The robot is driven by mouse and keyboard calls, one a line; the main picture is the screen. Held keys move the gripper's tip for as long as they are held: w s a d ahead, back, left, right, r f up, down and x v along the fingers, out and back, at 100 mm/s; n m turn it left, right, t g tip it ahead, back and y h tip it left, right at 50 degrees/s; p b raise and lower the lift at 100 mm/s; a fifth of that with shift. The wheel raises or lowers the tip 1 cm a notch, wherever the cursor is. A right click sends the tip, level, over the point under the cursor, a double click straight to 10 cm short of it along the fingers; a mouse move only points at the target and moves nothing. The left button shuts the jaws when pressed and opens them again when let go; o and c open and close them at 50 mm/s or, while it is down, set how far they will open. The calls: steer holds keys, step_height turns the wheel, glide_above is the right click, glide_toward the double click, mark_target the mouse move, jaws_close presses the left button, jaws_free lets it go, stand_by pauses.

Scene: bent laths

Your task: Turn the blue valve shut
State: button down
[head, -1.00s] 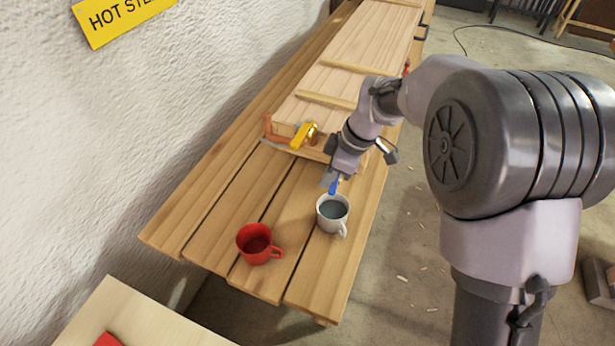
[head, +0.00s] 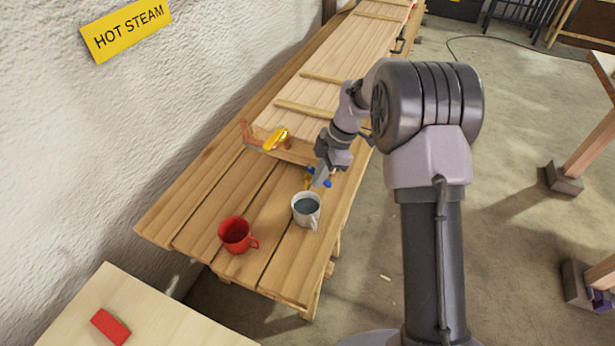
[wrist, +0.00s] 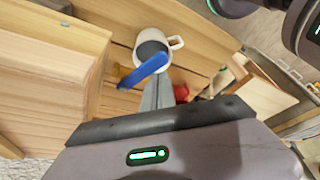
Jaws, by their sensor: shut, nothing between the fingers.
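The blue valve handle (head: 327,183) is at the near end of the long wooden box (head: 330,95), partly hidden behind my gripper in the head view. In the wrist view it is a blue lever (wrist: 143,71), slanting across just beside my fingers. My gripper (head: 321,184) is shut with nothing between its fingers, which point down beside the lever. The fingers also show in the wrist view (wrist: 158,93). I cannot tell whether they touch the lever. Some yellow shows by the blue part in the head view.
A white mug (head: 306,211) of dark liquid stands close in front of my gripper. A red mug (head: 236,236) stands to its left. A yellow handle (head: 275,138) is on the box's end. A yellow HOT STEAM sign (head: 126,29) hangs on the wall. Bare planks lie left.

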steer(key=shift+w+d+p, duration=0.65)
steer(key=shift+w+d, duration=0.1)
steer(key=shift+d, duration=0.3)
steer(key=shift+w+d+r, duration=0.1)
steer(key=shift+w+d, duration=0.05)
steer(key=shift+d, duration=0.15)
